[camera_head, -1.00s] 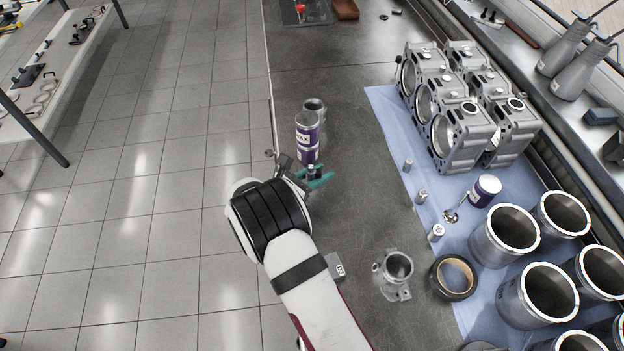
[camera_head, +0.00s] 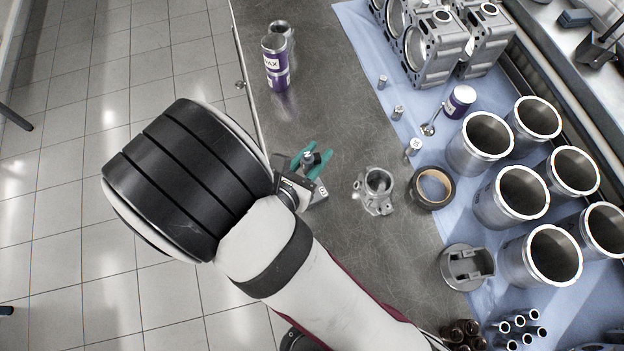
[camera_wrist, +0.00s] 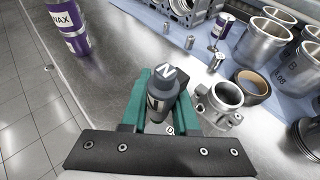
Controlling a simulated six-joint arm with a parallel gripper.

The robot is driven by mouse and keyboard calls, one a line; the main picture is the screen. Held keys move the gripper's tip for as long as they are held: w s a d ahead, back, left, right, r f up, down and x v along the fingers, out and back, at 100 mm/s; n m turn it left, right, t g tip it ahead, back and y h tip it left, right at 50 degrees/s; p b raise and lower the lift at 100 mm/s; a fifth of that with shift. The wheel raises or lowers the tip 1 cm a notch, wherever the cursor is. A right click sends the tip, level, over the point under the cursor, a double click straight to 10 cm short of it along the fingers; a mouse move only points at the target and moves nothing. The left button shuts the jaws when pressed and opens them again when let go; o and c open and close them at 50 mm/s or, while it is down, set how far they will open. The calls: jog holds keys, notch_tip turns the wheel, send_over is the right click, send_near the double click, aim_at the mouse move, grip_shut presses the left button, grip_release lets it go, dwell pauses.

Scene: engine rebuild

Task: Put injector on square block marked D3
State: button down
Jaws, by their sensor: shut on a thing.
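My gripper (camera_head: 311,161) has teal fingers and is shut on the injector (camera_head: 311,157), a small dark grey cylinder. In the wrist view the injector (camera_wrist: 162,98) stands between the fingers with a white mark on its top end. The square block (camera_head: 319,194) is a small grey block on the bench, just below the gripper in the head view and partly hidden by it. Its marking is too small to read fully now; part of a letter on the block (camera_wrist: 169,130) shows between the fingers in the wrist view. I cannot tell whether the injector touches the block.
A grey metal housing (camera_head: 377,190) and a black tape roll (camera_head: 432,188) lie right of the gripper. A purple-labelled can (camera_head: 275,57) stands further back near the left bench edge. Large cylinder liners (camera_head: 512,190) crowd the blue mat at right.

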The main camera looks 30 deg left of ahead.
notch_tip(320, 180, down, 8)
jog(key=shift+s+d+r, duration=0.15)
jog(key=shift+r, duration=0.05)
jog(key=c, duration=0.7)
grip_release()
jog(key=shift+f, duration=0.15)
